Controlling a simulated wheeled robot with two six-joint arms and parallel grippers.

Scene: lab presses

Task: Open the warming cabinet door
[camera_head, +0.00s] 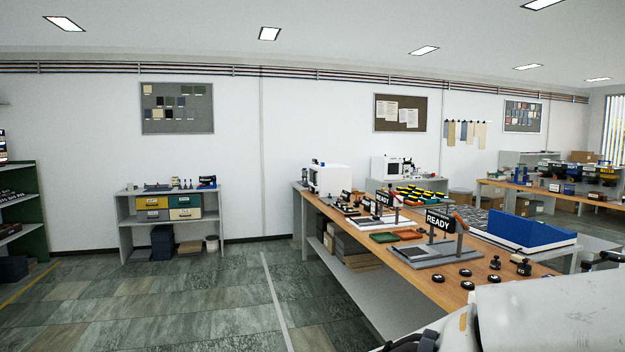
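A white box-shaped unit (329,178) stands at the far end of the long wooden bench. A second white unit with a dark front panel (387,167) stands on a grey stand behind it. Either could be the warming cabinet; I cannot tell which from here. Both are small and distant, and I see no clearly open door on either. I cannot make out either of my grippers. A large pale surface and dark parts at the bottom right look like my own body.
A grey shelf (126,222) with colored bins stands by the wall. The floor (190,300) left of the bench is clear.

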